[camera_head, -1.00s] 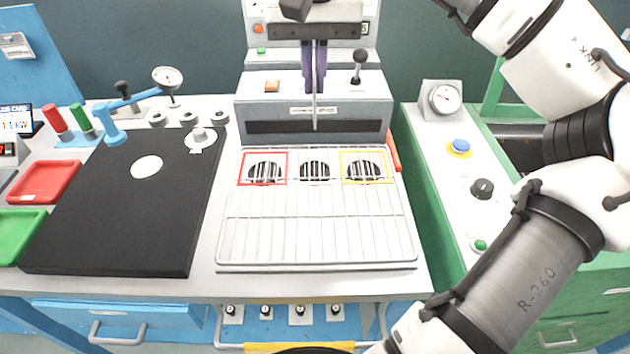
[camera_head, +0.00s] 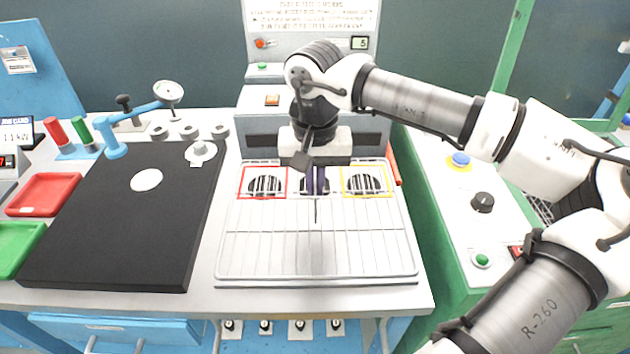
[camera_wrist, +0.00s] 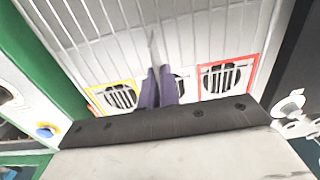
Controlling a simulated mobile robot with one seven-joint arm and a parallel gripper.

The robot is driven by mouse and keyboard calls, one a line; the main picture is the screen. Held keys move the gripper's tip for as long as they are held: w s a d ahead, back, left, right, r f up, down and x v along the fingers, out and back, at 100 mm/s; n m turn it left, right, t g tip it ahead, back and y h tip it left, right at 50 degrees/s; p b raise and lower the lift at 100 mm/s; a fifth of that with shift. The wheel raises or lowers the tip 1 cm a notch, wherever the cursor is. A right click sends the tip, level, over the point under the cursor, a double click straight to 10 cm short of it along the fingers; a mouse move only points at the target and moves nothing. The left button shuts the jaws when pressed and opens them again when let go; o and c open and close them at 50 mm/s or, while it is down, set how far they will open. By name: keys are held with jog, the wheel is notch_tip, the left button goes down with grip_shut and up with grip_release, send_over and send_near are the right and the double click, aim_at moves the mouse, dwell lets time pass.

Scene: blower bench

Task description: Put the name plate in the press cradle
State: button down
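My gripper (camera_head: 316,192) points down over the wire rack, in front of the middle round vent. Its two purple fingers are close together on a thin grey piece (camera_head: 316,212) seen edge-on, which I take to be the name plate. The wrist view shows the fingers (camera_wrist: 157,72) with the thin piece (camera_wrist: 153,48) standing out past their tips. It looks clear of the rack, though the exact gap is hard to judge. I cannot pick out the press cradle for sure in either view.
The wire rack (camera_head: 260,250) has a red-framed vent (camera_head: 264,183) and a yellow-framed vent (camera_head: 364,181). A black board (camera_head: 110,230) lies left, with a blue-armed dial gauge (camera_head: 168,94) behind. A green cabinet with a blue button (camera_head: 460,160) and black knob (camera_head: 482,202) stands right.

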jog(key=shift+f, duration=0.3)
jog(key=c, duration=1.6)
grip_release()
jog(key=shift+c, duration=0.2)
